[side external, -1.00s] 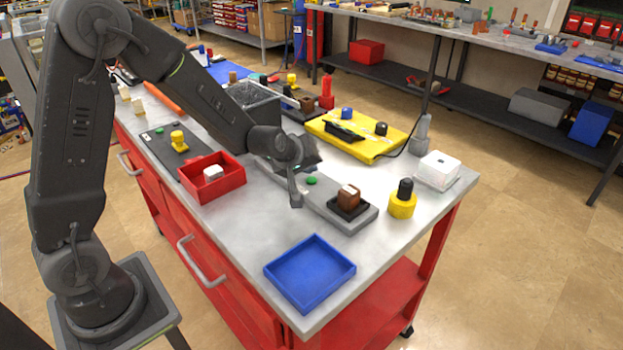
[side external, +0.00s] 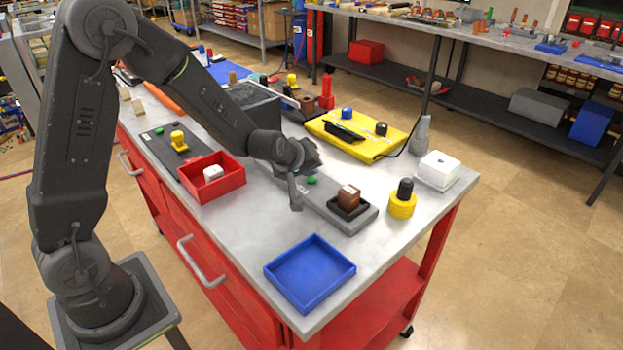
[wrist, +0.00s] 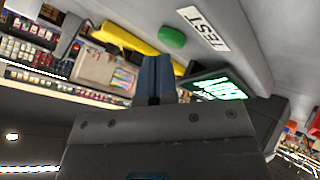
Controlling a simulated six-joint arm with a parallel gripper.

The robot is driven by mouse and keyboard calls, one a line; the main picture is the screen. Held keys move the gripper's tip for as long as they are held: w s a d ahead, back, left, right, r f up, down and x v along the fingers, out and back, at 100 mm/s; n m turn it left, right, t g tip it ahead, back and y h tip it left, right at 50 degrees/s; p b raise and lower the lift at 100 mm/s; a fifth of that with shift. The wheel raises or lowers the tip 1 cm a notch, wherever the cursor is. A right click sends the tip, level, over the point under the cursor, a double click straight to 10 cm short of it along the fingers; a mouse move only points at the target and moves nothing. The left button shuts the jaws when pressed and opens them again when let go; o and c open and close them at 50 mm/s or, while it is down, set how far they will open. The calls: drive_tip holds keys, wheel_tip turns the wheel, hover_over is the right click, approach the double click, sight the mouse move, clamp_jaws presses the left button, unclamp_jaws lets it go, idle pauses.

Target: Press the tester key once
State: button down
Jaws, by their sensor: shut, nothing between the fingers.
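The tester is a long grey slab (side external: 332,211) on the bench. Its green key (side external: 311,180) is a low round button, also in the wrist view (wrist: 172,36) beside a white TEST label (wrist: 203,29). A lit green display (wrist: 218,88) shows there too; I cannot read its letters. A brown block (side external: 348,197) sits in the black socket at the tester's near end. My gripper (side external: 296,204) is shut and empty, tilted beside the tester, left of and apart from the key. Its fingers (wrist: 156,80) are together in the wrist view.
A red tray (side external: 228,190) with a white block stands at left, a blue tray (side external: 310,272) in front. A yellow-black knob (side external: 402,202) and a white box (side external: 439,167) stand right. A yellow panel (side external: 382,147) and a dark bin (side external: 254,103) lie behind. Bare bench surrounds the blue tray.

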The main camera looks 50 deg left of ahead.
sight(309, 179)
drive_tip(key=shift+f, duration=0.4)
idle(0.7)
drive_tip(key=shift+r, duration=0.85)
drive_tip(key=shift+r, duration=2.45)
